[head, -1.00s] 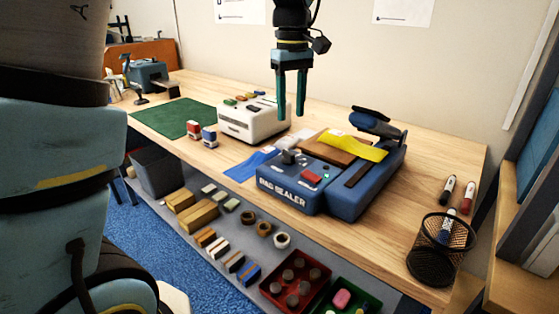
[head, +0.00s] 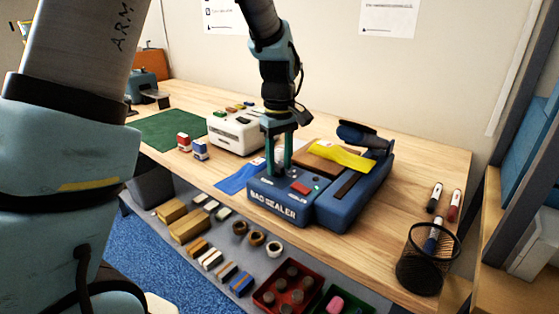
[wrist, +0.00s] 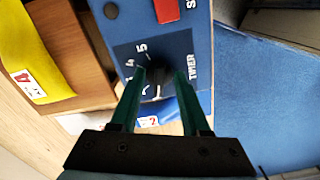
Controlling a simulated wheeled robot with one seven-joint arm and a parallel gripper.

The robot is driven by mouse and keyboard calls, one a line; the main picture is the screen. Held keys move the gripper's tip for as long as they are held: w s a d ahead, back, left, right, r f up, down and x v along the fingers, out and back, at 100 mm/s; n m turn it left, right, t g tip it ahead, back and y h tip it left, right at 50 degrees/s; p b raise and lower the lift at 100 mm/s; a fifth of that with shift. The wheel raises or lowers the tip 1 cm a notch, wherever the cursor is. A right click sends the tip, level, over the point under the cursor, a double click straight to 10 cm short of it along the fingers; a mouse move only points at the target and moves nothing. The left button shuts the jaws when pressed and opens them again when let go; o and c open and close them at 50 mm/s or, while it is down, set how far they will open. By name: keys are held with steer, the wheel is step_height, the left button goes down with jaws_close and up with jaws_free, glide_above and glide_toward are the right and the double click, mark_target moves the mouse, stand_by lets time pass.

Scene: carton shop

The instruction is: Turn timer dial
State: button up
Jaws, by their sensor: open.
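The blue bag sealer (head: 275,207) stands on the workbench, its lettered front facing me. Its timer dial (wrist: 157,82) is a dark knob beside the word TIMER and a ring of numbers, of which 5 and 4 read clearly. My gripper (head: 279,170) points down at the sealer's top left, fingers spread. In the wrist view, the gripper's green fingers (wrist: 160,88) stand on either side of the dial. Whether they touch it I cannot tell. In the head view the fingers hide most of the dial. A red button (wrist: 166,10) sits farther along the panel.
A yellow bag (head: 343,158) lies over a brown carton on the sealer. A white machine (head: 233,135) and two small stamp-like blocks (head: 199,150) stand to the left. A black mesh cup (head: 427,262) stands at the right edge, with markers.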

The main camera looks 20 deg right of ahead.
jaws_close()
stand_by(0.4)
steer(key=shift+m, duration=0.3)
steer(key=m, duration=0.5)
steer(key=shift+a+p, duration=0.1)
steer(key=shift+p, duration=0.3)
steer(key=m, duration=0.3)
steer(key=m+p, duration=0.1)
steer(key=m, duration=0.1)
steer(key=shift+w+a+r+m, duration=0.1)
steer(key=shift+w+m, duration=0.05)
steer(key=shift+m, duration=0.25)
steer(key=m+p, duration=0.1)
steer(key=m, duration=0.4)
steer(key=shift+w, duration=0.1)
steer(key=shift+m+p, duration=1.05)
steer(key=shift+m, duration=1.35)
